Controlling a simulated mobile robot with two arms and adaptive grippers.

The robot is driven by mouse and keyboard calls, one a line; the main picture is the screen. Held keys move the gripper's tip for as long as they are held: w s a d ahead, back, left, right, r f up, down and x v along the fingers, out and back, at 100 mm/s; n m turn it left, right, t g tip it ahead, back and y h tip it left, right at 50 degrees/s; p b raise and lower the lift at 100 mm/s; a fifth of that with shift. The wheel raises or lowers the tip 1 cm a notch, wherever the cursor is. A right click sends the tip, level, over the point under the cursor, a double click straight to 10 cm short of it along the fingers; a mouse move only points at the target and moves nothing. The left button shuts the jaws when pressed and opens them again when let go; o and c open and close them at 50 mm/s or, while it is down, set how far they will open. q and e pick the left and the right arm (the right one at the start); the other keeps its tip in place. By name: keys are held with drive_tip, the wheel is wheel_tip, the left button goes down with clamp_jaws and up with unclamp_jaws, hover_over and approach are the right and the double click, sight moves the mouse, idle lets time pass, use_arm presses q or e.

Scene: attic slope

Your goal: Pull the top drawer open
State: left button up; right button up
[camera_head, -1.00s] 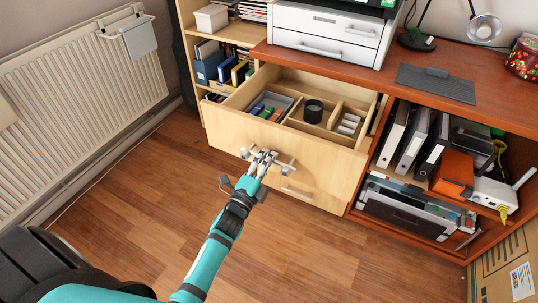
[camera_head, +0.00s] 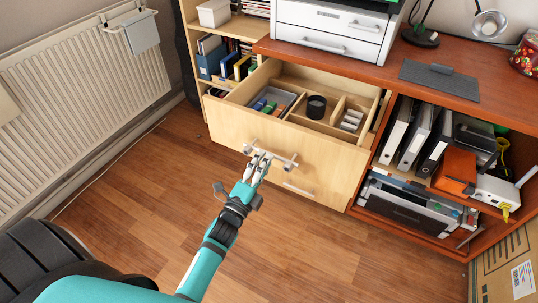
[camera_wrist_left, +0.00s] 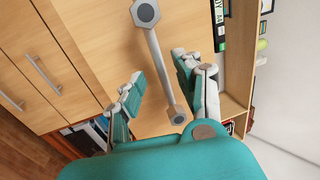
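The top drawer (camera_head: 318,147) of the light wood cabinet stands pulled out, its inside showing from above. Its grey bar handle (camera_head: 283,160) runs across the front; in the left wrist view the handle (camera_wrist_left: 158,55) crosses the picture. My left gripper (camera_head: 259,160) is at the handle's left part, just in front of the drawer. In the left wrist view its fingers (camera_wrist_left: 155,80) are spread apart, with the bar's near end between them and a gap on both sides. My right gripper is in neither view.
The drawer holds a grey tray (camera_head: 287,97), a black cup (camera_head: 316,107) and wooden dividers. A lower handle (camera_head: 299,189) sits below. A red-brown desk (camera_head: 380,75) with a printer (camera_head: 332,28) is above. The wood floor (camera_head: 140,200) in front is clear.

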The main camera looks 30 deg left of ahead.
use_arm(q)
drive_tip(key=s+f, duration=0.1)
drive_tip(key=s, duration=0.7)
drive_tip(key=shift+a+f, duration=0.15)
drive_tip(key=shift+f, duration=0.15)
drive_tip(key=shift+f, duration=0.1)
